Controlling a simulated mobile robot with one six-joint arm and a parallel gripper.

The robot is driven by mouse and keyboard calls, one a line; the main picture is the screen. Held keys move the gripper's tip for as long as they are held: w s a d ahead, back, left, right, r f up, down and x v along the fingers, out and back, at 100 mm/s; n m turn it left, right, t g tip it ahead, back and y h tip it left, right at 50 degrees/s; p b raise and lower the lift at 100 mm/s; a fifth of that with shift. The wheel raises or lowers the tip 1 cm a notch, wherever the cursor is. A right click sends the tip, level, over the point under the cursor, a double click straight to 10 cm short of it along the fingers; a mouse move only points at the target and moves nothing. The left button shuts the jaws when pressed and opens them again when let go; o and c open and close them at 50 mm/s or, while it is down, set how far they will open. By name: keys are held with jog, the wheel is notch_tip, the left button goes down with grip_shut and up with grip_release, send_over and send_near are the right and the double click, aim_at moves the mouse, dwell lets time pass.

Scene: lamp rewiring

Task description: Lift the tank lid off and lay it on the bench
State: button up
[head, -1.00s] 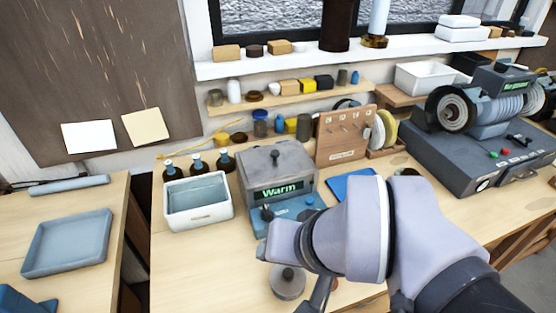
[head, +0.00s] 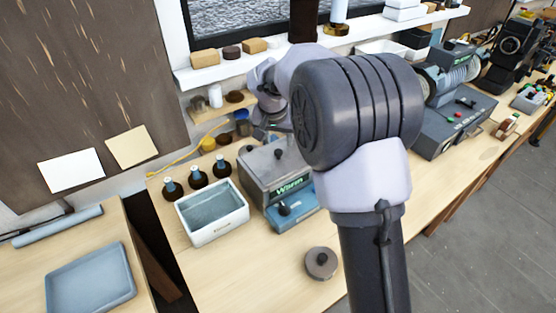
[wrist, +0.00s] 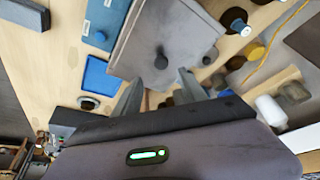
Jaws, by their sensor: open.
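The grey tank (head: 268,190) with a lit "Warm" display stands on the bench (head: 225,265). Its flat grey lid (head: 256,162) is on top, with a dark knob partly hidden by my arm. In the wrist view the lid (wrist: 190,30) fills the upper middle, and its knob (wrist: 161,59) stands up just beyond my fingers. My gripper (wrist: 160,86) is open, its two fingers apart near the lid's edge, with nothing held. In the head view my gripper (head: 272,128) is above and behind the tank, partly hidden by my arm.
An open white basin (head: 213,214) stands left of the tank, with brown bottles (head: 197,175) behind it. A round knobbed disc (head: 321,263) lies on the front bench. Shelves with small jars are close behind my gripper. The bench front left of the disc is clear.

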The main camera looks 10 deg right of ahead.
aim_at(278, 151)
jog(key=x, duration=0.2)
jog(key=b+x, duration=0.1)
jog(key=x, duration=0.3)
jog(key=shift+s+a+f+b, duration=0.1)
jog(key=shift+a+f+b, duration=0.05)
jog(key=shift+a+b, duration=0.2)
jog(key=shift+f, duration=0.15)
jog(key=shift+c, duration=0.8)
grip_shut()
